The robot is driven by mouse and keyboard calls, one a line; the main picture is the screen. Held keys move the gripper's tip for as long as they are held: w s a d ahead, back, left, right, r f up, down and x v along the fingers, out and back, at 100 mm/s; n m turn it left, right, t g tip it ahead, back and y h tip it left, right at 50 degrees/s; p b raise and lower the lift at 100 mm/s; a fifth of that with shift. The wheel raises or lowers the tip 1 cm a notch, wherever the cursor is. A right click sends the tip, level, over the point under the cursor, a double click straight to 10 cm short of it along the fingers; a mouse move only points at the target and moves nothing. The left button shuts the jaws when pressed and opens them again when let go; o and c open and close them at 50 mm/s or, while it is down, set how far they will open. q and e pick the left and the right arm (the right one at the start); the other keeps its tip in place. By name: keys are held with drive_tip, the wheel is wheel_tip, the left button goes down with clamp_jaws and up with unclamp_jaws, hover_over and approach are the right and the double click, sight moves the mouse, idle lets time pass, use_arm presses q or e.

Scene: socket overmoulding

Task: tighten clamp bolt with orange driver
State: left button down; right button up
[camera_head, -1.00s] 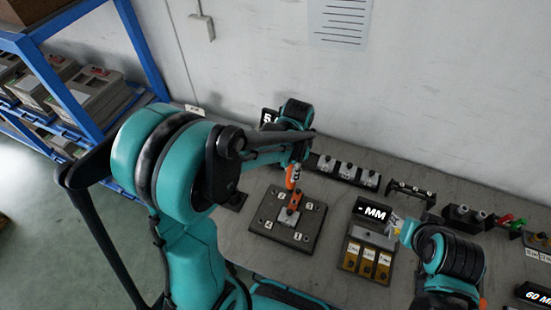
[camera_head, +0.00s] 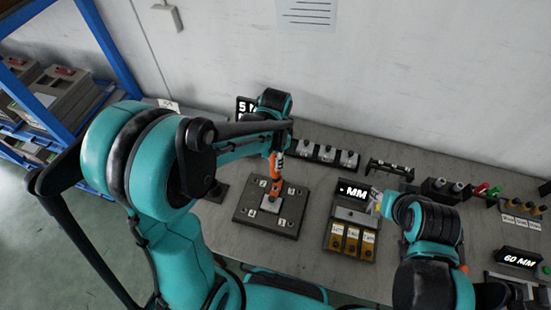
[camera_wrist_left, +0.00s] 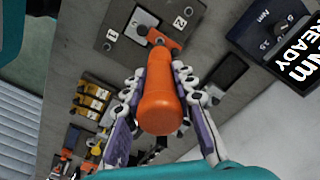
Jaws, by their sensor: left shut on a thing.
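The orange driver (camera_head: 277,168) is held upright in my left gripper (camera_head: 275,150), above the dark plate with numbered corners (camera_head: 245,213). In the left wrist view, the driver's orange handle (camera_wrist_left: 160,105) sits between the two fingers of the left gripper (camera_wrist_left: 158,82), which are shut on it. An orange clamp piece (camera_wrist_left: 168,38) on the plate shows just beyond the handle. The driver's tip and the bolt are hidden, so I cannot tell whether they touch. My right gripper (camera_head: 380,204) is beside the "MM" display; its fingers are too small to judge.
The "MM" display (camera_head: 353,190) and a tray of yellow blocks (camera_head: 334,240) stand right of the plate. Metal sockets (camera_head: 328,154) line the back near the wall. A lit "Nm READY" display (camera_wrist_left: 300,55) shows at the wrist view's right. A blue shelf (camera_head: 50,45) stands at left.

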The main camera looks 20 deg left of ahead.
use_arm(q)
drive_tip(key=shift+f+b, duration=2.3)
drive_tip(key=shift+f, duration=0.55)
drive_tip(key=shift+b, duration=0.3)
